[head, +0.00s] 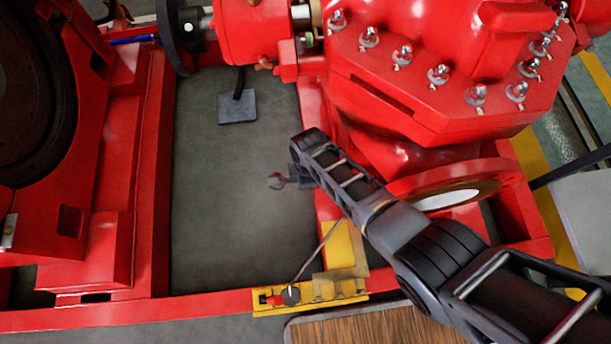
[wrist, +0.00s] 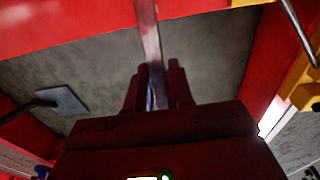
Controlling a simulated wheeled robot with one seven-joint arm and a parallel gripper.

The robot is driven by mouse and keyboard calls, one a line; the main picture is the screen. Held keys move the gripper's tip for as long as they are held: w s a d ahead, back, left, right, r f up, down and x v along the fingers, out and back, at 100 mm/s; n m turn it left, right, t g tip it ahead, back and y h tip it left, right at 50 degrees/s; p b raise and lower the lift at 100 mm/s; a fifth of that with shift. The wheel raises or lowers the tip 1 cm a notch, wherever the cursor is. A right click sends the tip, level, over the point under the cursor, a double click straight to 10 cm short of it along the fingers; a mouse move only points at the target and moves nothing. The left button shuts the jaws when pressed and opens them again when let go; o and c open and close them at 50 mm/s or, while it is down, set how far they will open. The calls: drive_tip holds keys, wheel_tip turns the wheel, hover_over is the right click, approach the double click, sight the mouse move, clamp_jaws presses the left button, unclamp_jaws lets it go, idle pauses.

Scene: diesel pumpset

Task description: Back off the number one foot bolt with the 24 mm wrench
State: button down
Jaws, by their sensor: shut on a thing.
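My gripper (head: 303,176) is over the grey floor gap between the two red frame rails, at the end of my dark arm. In the wrist view the wrench's metal shaft (wrist: 149,35) runs up from between my gripper's fingers (wrist: 158,85) and crosses in front of a red rail, out of the top edge. The far end of the wrench is cut off there. I cannot pick out the number one foot bolt in either view.
The red pump casing (head: 440,65) with domed nuts stands at upper right. A yellow bracket (head: 343,245) and a yellow holder (head: 310,293) sit on the front rail. A wooden top (head: 380,328) is at the bottom. A grey square pad (head: 237,107) lies in the gap.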

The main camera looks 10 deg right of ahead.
drive_tip(key=shift+f, duration=0.15)
drive_tip(key=shift+f+b, duration=0.35)
drive_tip(key=shift+b, duration=0.15)
drive_tip(key=shift+f, duration=0.2)
drive_tip(key=shift+s+d+n+p, duration=0.75)
drive_tip(key=shift+s+n+p, duration=0.6)
drive_tip(key=shift+s, duration=0.6)
drive_tip(key=shift+s+d+n+p, duration=0.75)
drive_tip(key=shift+s+n+p, duration=0.55)
drive_tip(key=shift+s, duration=0.65)
drive_tip(key=shift+s+d+n+p, duration=0.75)
drive_tip(key=shift+s+n+p, duration=0.35)
drive_tip(key=shift+s+n, duration=0.65)
drive_tip(key=shift+s+d+f, duration=0.1)
drive_tip(key=shift+s+d, duration=0.3)
drive_tip(key=shift+s, duration=0.25)
drive_tip(key=shift+p, duration=0.35)
